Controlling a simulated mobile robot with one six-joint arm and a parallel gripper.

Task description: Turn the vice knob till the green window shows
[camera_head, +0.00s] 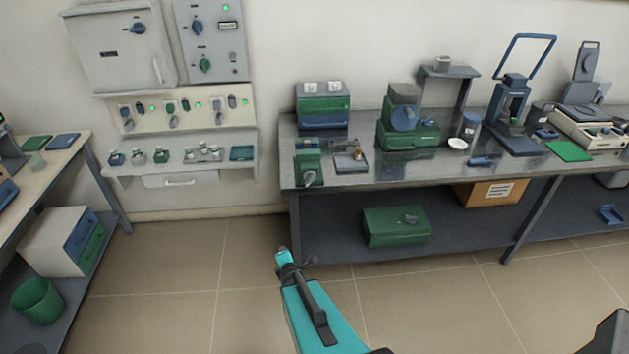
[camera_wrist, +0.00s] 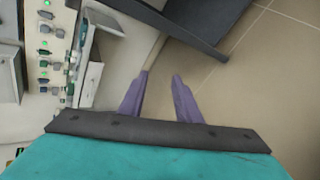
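A small green device with a grey knob at its front, which looks like the vice (camera_head: 307,161), stands at the front left of the metal bench. Its knob (camera_head: 309,179) faces the bench's front edge. I cannot make out a green window apart from the green body. My gripper (camera_head: 283,254) is over the floor, in front of and below the bench's left end, apart from the knob. In the wrist view my gripper (camera_wrist: 161,76) has its two purple fingers spread, with nothing between them. The vice cannot be made out in the wrist view.
The metal bench (camera_head: 380,177) holds a small tray (camera_head: 350,162) right of the vice and a green-and-blue box (camera_head: 323,105) behind it. A green case (camera_head: 396,226) lies on the lower shelf. Wall panels (camera_head: 180,115) hang at left. The floor (camera_head: 165,255) between the benches is clear.

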